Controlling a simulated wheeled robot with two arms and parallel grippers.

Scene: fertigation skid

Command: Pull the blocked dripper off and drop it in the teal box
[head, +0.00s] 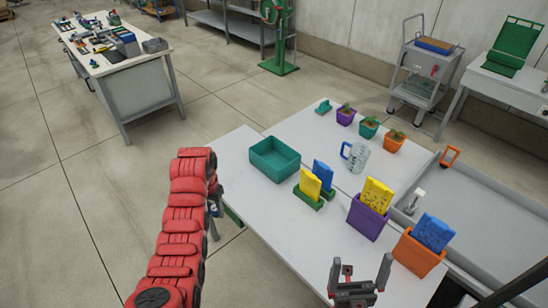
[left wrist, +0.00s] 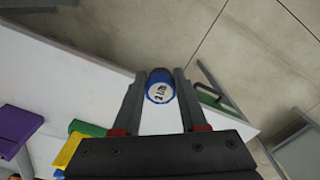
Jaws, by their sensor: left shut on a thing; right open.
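The dripper (left wrist: 160,88) is a blue round piece with a pale face marked with what looks like "2 L/h". My left gripper (left wrist: 159,76) is shut on it, with a dark finger on each side. In the head view my red left arm hides the dripper and most of the left gripper, at the left end of the white table. The teal box (head: 275,167) stands open and looks empty on the table, to the right of my left arm. It is not clear in the left wrist view. My right gripper (head: 360,275) is open and empty at the table's front.
Yellow and blue packets stand in green holders (head: 308,200) right of the box. A purple pot (head: 366,218) and an orange pot (head: 415,255) hold more. A clear jug (head: 356,158) and small potted plants (head: 368,128) are behind. A grey tray (head: 480,225) lies right.

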